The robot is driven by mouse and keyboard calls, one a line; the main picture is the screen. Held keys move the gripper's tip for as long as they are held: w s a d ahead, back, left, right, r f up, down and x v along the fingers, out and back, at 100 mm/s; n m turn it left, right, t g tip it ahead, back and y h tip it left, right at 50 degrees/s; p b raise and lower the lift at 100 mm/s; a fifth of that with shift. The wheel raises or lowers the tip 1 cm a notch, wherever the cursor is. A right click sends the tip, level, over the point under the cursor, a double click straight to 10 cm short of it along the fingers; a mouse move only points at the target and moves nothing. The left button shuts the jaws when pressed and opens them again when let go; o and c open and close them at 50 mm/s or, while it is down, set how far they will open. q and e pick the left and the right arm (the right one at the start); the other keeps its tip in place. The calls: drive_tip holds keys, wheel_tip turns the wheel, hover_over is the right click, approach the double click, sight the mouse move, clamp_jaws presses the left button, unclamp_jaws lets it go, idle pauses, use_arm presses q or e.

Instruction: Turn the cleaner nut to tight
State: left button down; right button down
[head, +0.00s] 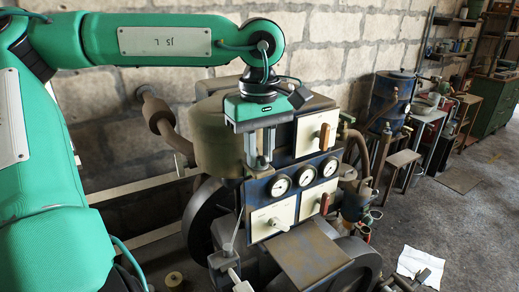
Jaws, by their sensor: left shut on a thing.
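My left gripper (259,164) comes down from the green arm in front of the tan tank (218,148) on the engine. Its fingers point down, just left of the panel with the dials. It is shut on a small part at its fingertips, which I take to be the cleaner nut. The fingers largely hide the nut, so I cannot tell how far it is turned.
A blue panel holds round gauges (280,185) and cream plates with switch handles (323,136). A dark wheel (205,215) stands left of it. A brown plate (307,254) lies in front. White paper (420,264) lies on the floor at the right.

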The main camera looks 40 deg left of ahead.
sight(259, 158)
use_arm(q)
drive_tip(key=c, duration=1.5)
unclamp_jaws()
drive_tip(key=shift+c, duration=0.2)
wheel_tip(259, 158, up, 14)
drive_tip(key=b, duration=0.1)
drive_tip(key=shift+f, duration=0.2)
